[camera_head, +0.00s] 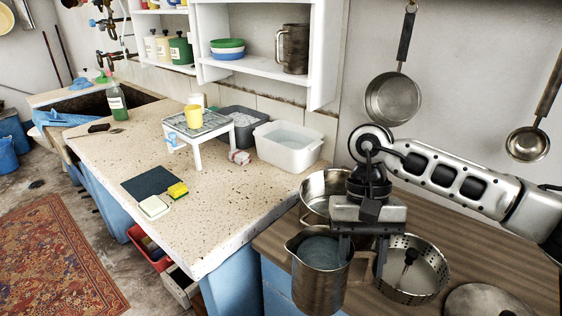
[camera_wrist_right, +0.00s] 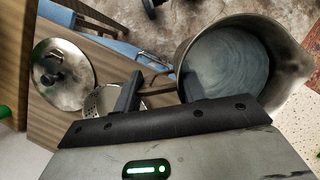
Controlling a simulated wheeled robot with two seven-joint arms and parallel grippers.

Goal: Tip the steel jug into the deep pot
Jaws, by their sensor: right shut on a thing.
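The steel jug (camera_head: 318,283) is in the lower middle of the head view, looking roughly upright, with greyish liquid inside. My right gripper (camera_head: 364,258) is shut on the jug's handle, on its right side. In the right wrist view the jug (camera_wrist_right: 284,94) is at the upper right, its handle between my right gripper's fingers (camera_wrist_right: 160,92). The deep pot (camera_head: 317,190) stands behind the jug on the wooden counter. The gripper and jug partly hide it. I cannot tell whether the jug touches the counter. My left gripper is not in view.
A steel colander (camera_head: 428,268) with a dark-handled thing in it sits right of the jug. A round lid (camera_head: 483,302) lies at the front right. A white basin (camera_head: 290,150) stands on the speckled stone top. Pans hang on the wall behind my right arm.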

